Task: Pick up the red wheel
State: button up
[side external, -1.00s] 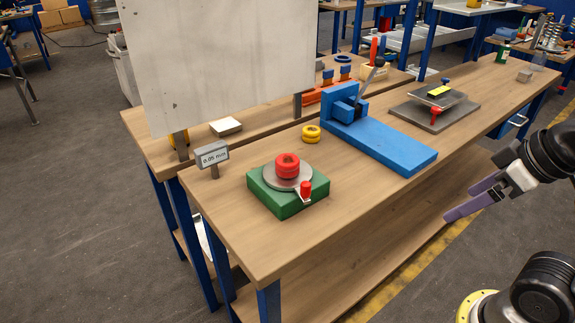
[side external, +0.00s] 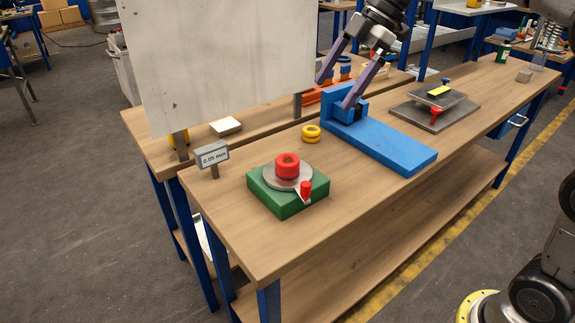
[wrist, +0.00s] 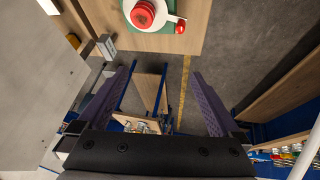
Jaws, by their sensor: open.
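The red wheel (side external: 288,166) is a thick ring with a hole in its top. It sits on a round grey plate (side external: 271,180) on a green block (side external: 278,204) at the near left of the bench. In the wrist view the wheel (wrist: 142,14) is at the top edge, beyond the fingertips. My gripper (side external: 335,92) is open and empty, with two purple fingers pointing down, above and in front of the blue fixture in the side view. It is up and to the right of the wheel, well apart from it. The wrist view shows the spread fingers (wrist: 165,68).
A small red knob (side external: 305,188) stands on an arm beside the grey plate. A grey 0.05 mm display (side external: 213,155), yellow rings (side external: 311,133) and the blue fixture (side external: 385,145) are nearby. A large grey panel (side external: 215,60) stands behind. The bench front is clear.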

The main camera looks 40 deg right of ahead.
jog(key=w+d+f, duration=0.1)
jog(key=w+f, duration=0.4)
jog(key=w, duration=0.1)
jog(key=g, duration=0.1)
send_near(287, 160)
jog(key=shift+m+y, duration=0.3)
jog(key=f, duration=0.2)
jog(key=a+f, duration=0.1)
jog(key=f, duration=0.1)
jog(key=shift+w, duration=0.15)
jog(key=shift+x, duration=3.05)
jog(key=shift+w+a+r, duration=0.1)
grip_shut()
jog(key=shift+r, duration=0.1)
